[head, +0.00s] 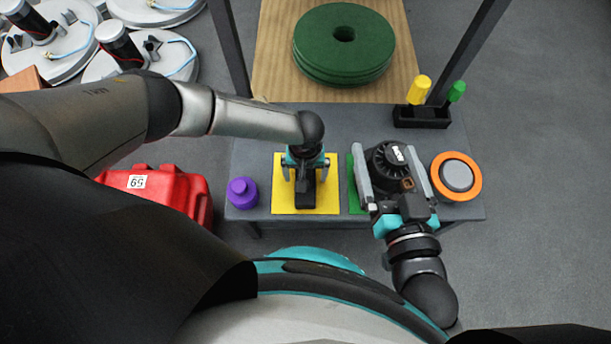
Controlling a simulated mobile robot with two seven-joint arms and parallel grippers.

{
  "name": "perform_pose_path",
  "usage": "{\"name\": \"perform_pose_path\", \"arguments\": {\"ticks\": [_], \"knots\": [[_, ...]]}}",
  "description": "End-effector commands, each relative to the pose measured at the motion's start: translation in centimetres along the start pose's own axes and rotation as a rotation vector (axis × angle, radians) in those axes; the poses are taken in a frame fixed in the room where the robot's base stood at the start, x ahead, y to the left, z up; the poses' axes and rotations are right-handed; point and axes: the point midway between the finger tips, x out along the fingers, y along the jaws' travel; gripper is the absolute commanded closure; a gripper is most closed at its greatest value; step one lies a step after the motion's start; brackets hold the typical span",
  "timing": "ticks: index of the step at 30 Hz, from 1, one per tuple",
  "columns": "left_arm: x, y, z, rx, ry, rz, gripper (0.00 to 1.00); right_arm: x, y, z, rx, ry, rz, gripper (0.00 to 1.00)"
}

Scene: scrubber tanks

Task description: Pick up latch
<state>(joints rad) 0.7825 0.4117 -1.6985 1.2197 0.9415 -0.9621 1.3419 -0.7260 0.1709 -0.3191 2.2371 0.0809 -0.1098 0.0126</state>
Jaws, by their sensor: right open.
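No part is plainly recognisable as the latch. A small brown piece (407,184) sits at the near edge of a round black ribbed unit (386,160) with a white label, on a green mat (353,190); I cannot tell whether that is the latch. My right gripper (387,149) is open, its two long grey fingers spread on either side of the black unit. I cannot tell whether they touch it. My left gripper (306,178) points down over a yellow mat (283,203); its fingertips are hidden beneath its own body.
The grey table (262,128) also holds a purple knobbed piece (242,192), an orange-rimmed disc (455,177) and a black holder (421,119) with yellow and green handles. Green discs (343,44) lie on a wooden surface (275,50) behind. A red case (165,190) stands left.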

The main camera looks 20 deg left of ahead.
Motion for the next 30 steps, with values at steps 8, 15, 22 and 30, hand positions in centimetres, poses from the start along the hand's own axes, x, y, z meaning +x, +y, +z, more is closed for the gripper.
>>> {"name": "perform_pose_path", "arguments": {"ticks": [8,15,22,30], "knots": [[0.00,0.01,0.01,0.000,0.000,0.000,0.35,0.00,0.02,0.02,0.000,-0.001,0.001,0.00],[0.01,-0.01,0.02,0.000,0.000,0.000,0.62,0.00,0.04,0.03,0.000,-0.001,0.001,0.00],[0.02,-0.03,0.03,0.000,-0.001,-0.001,0.88,0.01,0.04,0.04,-0.001,-0.002,0.001,0.00],[0.00,-0.01,0.01,0.000,0.000,0.000,1.00,0.01,0.04,0.04,-0.001,-0.002,0.001,0.00]]}}
